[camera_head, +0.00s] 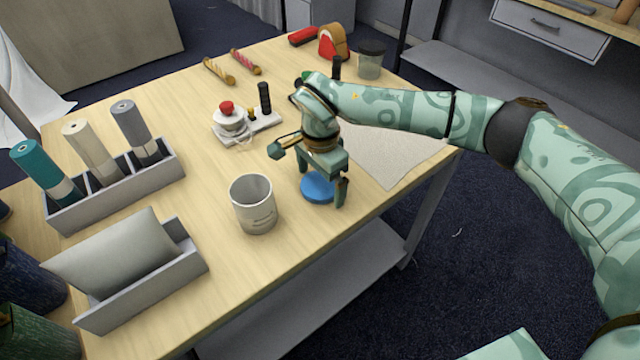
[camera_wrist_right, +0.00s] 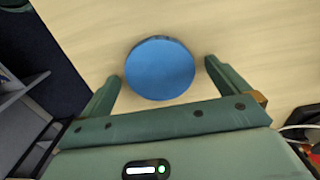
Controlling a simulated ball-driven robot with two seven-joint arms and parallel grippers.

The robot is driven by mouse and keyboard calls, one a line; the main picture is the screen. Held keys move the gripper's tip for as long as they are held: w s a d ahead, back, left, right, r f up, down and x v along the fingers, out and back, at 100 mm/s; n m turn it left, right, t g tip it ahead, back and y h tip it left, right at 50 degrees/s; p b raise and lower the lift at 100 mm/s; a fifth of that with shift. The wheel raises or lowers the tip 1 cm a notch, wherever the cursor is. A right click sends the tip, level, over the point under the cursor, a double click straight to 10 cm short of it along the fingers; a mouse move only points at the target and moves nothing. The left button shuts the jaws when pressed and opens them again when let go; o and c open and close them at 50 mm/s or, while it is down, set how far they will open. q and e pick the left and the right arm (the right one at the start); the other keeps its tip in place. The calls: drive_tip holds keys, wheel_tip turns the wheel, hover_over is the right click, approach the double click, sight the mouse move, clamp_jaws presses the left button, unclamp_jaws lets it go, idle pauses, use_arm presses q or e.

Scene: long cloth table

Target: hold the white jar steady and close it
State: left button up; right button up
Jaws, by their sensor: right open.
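The white jar (camera_head: 253,212) stands upright and open at the top on the table, left of my right gripper. A round blue lid (camera_head: 318,187) lies flat on the table to the jar's right. My right gripper (camera_head: 323,196) points down over the lid with its jaws open. In the right wrist view the lid (camera_wrist_right: 160,68) lies between the two fingers (camera_wrist_right: 161,72), with a gap on each side. The gripper hides part of the lid in the head view. My left gripper is not seen, and nothing holds the jar.
A device with a red button (camera_head: 228,118) stands behind the jar. Grey trays with rolls (camera_head: 118,190) and a cushion (camera_head: 150,290) are at left. A grey cloth (camera_head: 395,150) lies at right. The table's front edge is close to the lid.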

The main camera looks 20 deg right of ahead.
sight(320, 183)
drive_tip(key=c, duration=1)
drive_tip(key=shift+c, duration=0.2)
drive_tip(key=shift+r, duration=0.45)
wheel_tip(320, 183, up, 2)
drive_tip(key=shift+r+p, duration=0.2)
drive_tip(key=shift+p, duration=0.4)
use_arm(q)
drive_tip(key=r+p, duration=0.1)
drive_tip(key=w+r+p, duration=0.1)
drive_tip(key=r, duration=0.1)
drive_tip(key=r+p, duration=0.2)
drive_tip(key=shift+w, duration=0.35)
use_arm(e)
drive_tip(key=s+r, duration=0.9)
drive_tip(key=s, duration=0.5)
drive_tip(key=shift+d+r, duration=0.15)
drive_tip(key=shift+r, duration=0.25)
